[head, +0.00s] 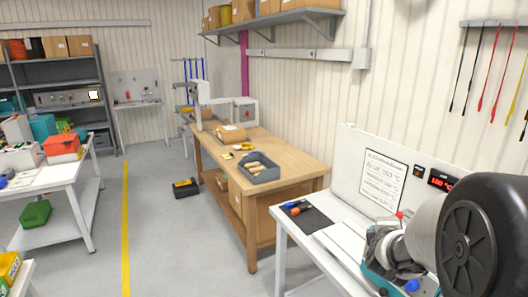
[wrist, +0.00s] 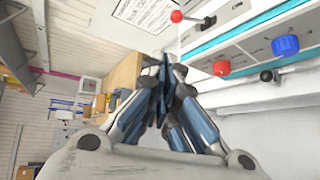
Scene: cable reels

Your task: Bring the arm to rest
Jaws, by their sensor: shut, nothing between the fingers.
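My gripper (wrist: 160,64) shows in the wrist view with its two blue-grey fingers drawn together at the tips and nothing between them. In the head view my arm reaches in at the lower right, folded over the white bench (head: 323,216). It partly hides a teal and white machine (head: 372,284) on that bench. The wrist view shows the machine's panel at the right, with a blue knob (wrist: 285,46) and a red knob (wrist: 221,68) beside the fingers. The fingers appear apart from the panel, though the exact gap cannot be told.
A wooden workbench (head: 283,150) with a grey tray (head: 258,170) stands in the middle. A black toolbox (head: 185,188) is on the floor beside it. A white table (head: 75,192) with boxes is at the left. The floor around the yellow line (head: 126,230) is clear.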

